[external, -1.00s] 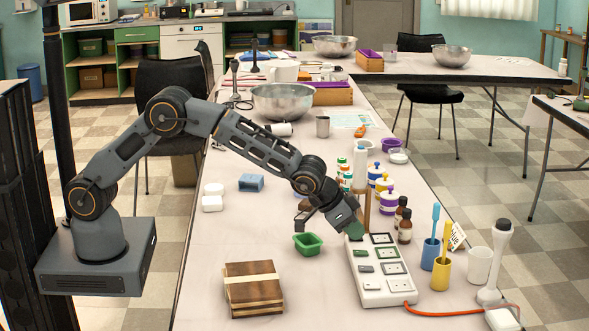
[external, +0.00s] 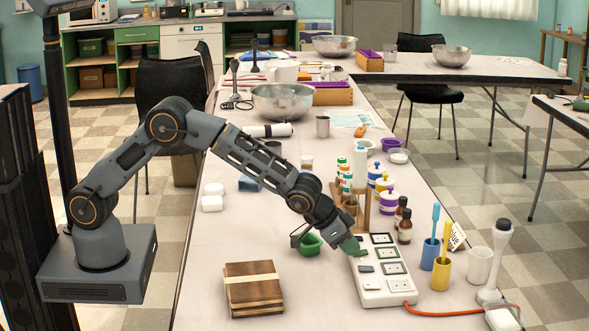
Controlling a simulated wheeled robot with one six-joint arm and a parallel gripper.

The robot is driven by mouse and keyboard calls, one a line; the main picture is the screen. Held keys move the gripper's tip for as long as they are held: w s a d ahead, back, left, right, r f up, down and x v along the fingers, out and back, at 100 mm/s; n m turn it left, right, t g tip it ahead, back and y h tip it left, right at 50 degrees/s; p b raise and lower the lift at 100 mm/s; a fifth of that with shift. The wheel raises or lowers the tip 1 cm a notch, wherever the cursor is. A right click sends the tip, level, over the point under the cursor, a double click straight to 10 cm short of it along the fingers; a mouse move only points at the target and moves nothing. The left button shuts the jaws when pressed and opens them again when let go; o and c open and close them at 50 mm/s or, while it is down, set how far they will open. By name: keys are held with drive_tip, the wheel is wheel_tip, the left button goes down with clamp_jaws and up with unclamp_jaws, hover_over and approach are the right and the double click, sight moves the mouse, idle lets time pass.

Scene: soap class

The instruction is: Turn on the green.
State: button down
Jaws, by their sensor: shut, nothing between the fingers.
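A white power strip (external: 376,298) lies on the table at right of centre. The switch beside the green-framed socket (external: 362,254) lies just right of my fingertips.
A small green dish (external: 309,245) sits beside my gripper, partly hidden. A striped wooden block (external: 254,291) lies in front.

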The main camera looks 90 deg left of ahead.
drive_tip(key=shift+p, duration=0.45)
drive_tip(key=shift+r, duration=0.1)
drive_tip(key=shift+r+p, duration=0.35)
drive_tip(key=shift+r, duration=0.3)
drive_tip(key=shift+r, duration=0.25)
drive_tip(key=v, duration=1.2)
drive_tip(key=shift+s+p, duration=0.45)
drive_tip(key=shift+s, duration=0.05)
